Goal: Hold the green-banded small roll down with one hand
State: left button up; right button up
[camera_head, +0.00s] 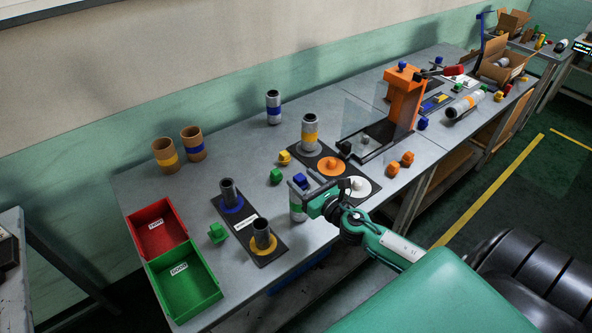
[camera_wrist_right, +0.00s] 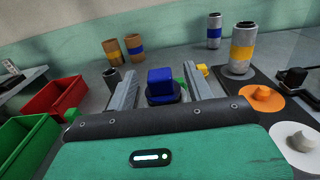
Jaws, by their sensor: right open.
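A small grey roll (camera_head: 297,207) stands near the front edge of the table in the head view. Its upper part is partly hidden by my gripper, and a green band shows faintly low on it. A blue knob (camera_head: 300,180) shows at its top; in the right wrist view the blue knob (camera_wrist_right: 161,84) sits on a dark round base between the fingers. My right gripper (camera_head: 305,187) is open around the top of the roll, with a finger on each side of the knob and gaps between. The wrist view hides the roll's body. My left gripper is not in view.
A black mat (camera_head: 328,150) beside the gripper holds a yellow-banded roll (camera_head: 309,133), an orange disc (camera_head: 331,167) and a white disc (camera_head: 358,187). Left are a two-post stand (camera_head: 243,225), a red bin (camera_head: 155,226) and a green bin (camera_head: 187,284). An orange press (camera_head: 404,97) stands right.

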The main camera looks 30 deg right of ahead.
jog(key=shift+w+a+p, duration=0.2)
jog(key=shift+w+p, duration=0.2)
jog(key=shift+w, duration=1.55)
jog(key=c, duration=1)
jog(key=o, duration=1)
jog(key=shift+s, duration=0.1)
jog(key=shift+s+d+b, duration=0.2)
jog(key=shift+s+b, duration=0.6)
jog(key=shift+s, duration=1.5)
jog(key=shift+s+d+b, duration=0.15)
jog(key=shift+s+b, duration=0.6)
jog(key=shift+s, duration=1.5)
jog(key=shift+s+d+b, duration=0.2)
jog(key=shift+s+b, duration=0.6)
jog(key=shift+s, duration=1.5)
